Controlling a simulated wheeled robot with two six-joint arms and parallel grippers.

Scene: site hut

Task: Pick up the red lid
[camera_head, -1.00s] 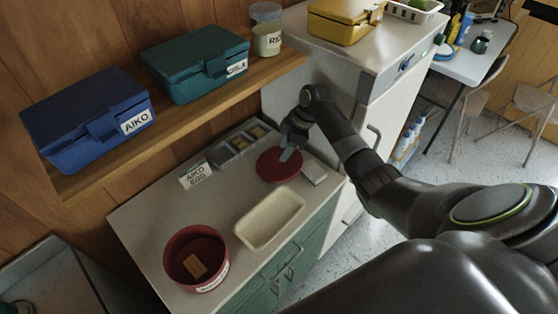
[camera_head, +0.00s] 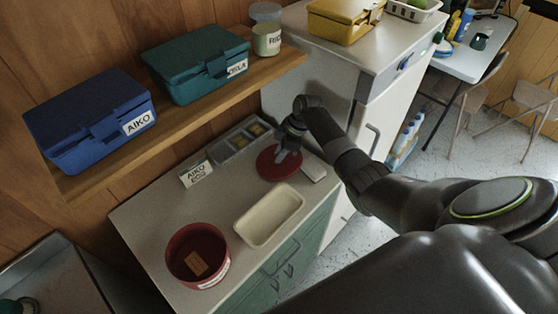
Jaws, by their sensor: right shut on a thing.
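The red lid (camera_head: 274,169) is a flat round disc at the back right of the grey counter top. My right gripper (camera_head: 284,154) comes down over it from above and is shut on it near its upper middle. I cannot tell whether the lid is clear of the counter. A round red tub (camera_head: 198,256) with a white label stands open at the front left of the counter, with a brown piece inside. My left gripper is not in view.
A cream tray (camera_head: 269,216) lies between tub and lid. A small pale block (camera_head: 314,171) is right of the lid. A sectioned grey tray (camera_head: 241,143) and a card (camera_head: 195,173) stand behind. A wooden shelf (camera_head: 190,120) with a blue box (camera_head: 89,118) overhangs the left.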

